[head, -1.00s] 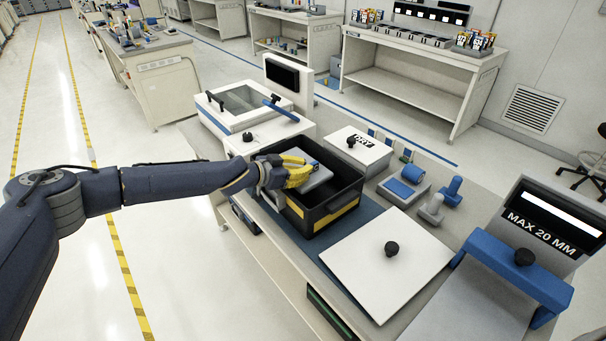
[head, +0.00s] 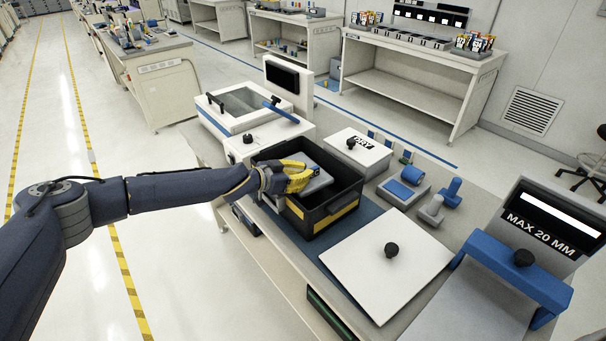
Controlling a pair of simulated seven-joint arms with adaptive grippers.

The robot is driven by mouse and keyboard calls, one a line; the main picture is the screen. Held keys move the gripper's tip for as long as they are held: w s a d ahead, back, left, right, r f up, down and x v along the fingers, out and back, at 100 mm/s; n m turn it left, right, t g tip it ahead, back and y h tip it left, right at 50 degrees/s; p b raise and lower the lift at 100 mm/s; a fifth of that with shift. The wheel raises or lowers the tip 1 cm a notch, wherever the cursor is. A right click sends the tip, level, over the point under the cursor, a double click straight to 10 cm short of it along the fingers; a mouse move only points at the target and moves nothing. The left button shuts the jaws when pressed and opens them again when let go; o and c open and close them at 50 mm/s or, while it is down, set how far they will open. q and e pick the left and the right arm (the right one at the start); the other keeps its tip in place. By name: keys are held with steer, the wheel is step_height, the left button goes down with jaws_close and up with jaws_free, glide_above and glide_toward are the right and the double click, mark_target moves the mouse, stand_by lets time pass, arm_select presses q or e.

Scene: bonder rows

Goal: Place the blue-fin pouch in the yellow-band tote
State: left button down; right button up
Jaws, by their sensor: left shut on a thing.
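The yellow-band tote (head: 338,208) is a black open box with a yellow stripe on its front wall, standing on the bench. My left gripper (head: 299,177), with yellow fingers, is over the left part of the tote's opening. It is shut on a grey pouch (head: 318,184), which shows at and beyond the fingers, inside the outline of the tote. The fingers hide part of the pouch, and no blue fin can be made out. I cannot tell whether the pouch touches the tote floor. My right gripper is not in view.
A white box marked DRY (head: 357,150) stands behind the tote. A white plate with a black knob (head: 375,275) lies in front. A vacuum sealer-like machine (head: 245,103) stands behind left. A blue bridge gauge (head: 515,268) is at the right.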

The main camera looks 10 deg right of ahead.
arm_select(q)
steer(key=c, duration=1.5)
jaws_free()
steer(key=shift+s+a+f, duration=0.1)
steer(key=shift+s+f, duration=0.05)
steer(key=shift+f, duration=0.45)
steer(key=shift+s+a+f, duration=0.1)
steer(key=shift+s+f, duration=0.05)
steer(key=shift+f, duration=0.4)
steer(key=shift+r, duration=0.7)
steer(key=v, duration=1.1)
steer(key=shift+a+r, duration=0.2)
steer(key=shift+r, duration=0.35)
